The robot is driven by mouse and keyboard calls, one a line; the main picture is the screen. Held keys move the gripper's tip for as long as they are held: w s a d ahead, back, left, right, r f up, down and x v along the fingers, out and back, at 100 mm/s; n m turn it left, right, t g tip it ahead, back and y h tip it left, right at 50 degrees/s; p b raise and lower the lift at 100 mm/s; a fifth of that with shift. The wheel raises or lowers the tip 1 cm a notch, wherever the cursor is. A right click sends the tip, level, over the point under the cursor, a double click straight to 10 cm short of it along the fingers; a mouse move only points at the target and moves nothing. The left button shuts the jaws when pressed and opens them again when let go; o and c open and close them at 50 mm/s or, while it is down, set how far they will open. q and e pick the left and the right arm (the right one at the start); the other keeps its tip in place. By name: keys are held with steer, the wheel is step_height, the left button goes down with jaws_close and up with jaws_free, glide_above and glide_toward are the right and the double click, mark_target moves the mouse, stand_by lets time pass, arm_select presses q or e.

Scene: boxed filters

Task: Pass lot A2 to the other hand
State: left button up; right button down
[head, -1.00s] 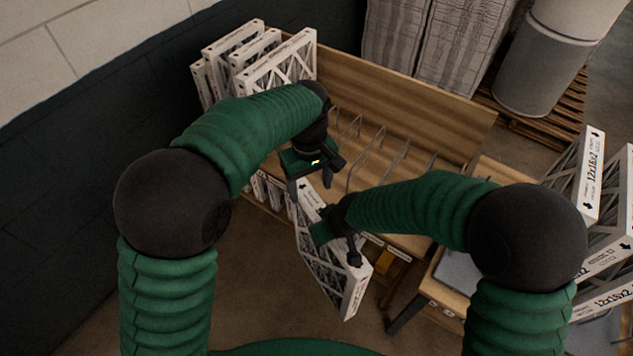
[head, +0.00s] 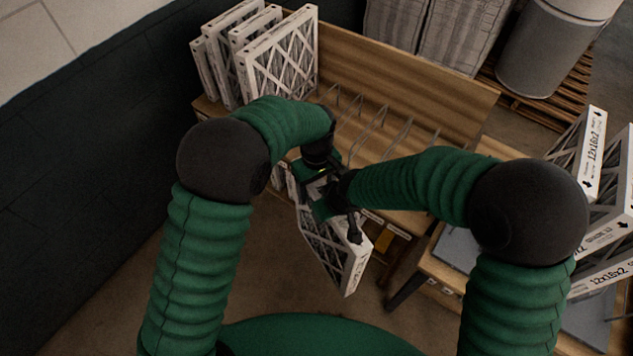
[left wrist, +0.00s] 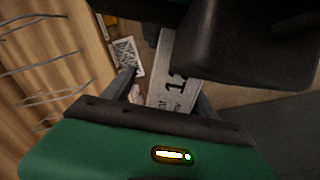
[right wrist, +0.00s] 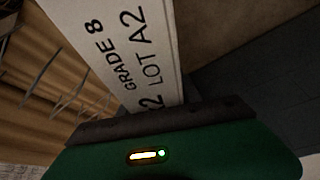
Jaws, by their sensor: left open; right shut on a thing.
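The lot A2 filter (head: 335,258) is a white-framed boxed filter with a lattice face, hanging tilted in front of the rack. Its printed edge, reading GRADE 8 and LOT A2, fills the top of the right wrist view (right wrist: 125,50). My right gripper (head: 345,222) is shut on this filter. My left gripper (head: 314,196) is open beside the right one, at the filter's upper end. In the left wrist view the filter's edge (left wrist: 176,72) shows between the two open fingers. Contact there is hard to tell; the head view is partly blocked by my arms.
A wooden rack (head: 400,80) with wire dividers (head: 375,135) stands behind, several filters (head: 280,60) upright at its left end. More 12x16x2 filters (head: 592,160) stand at the right. A pallet (head: 560,100) holds a grey drum (head: 550,45). Floor in front is clear.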

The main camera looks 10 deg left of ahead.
arm_select(q)
steer(key=shift+a, duration=0.1)
steer(key=c, duration=0.7)
steer(key=shift+w, duration=0.1)
jaws_close()
arm_select(e)
steer(key=shift+a, duration=0.25)
steer(key=c, duration=0.7)
jaws_free()
steer(key=shift+c, duration=0.2)
steer(key=shift+d, duration=0.1)
steer(key=shift+r, duration=0.1)
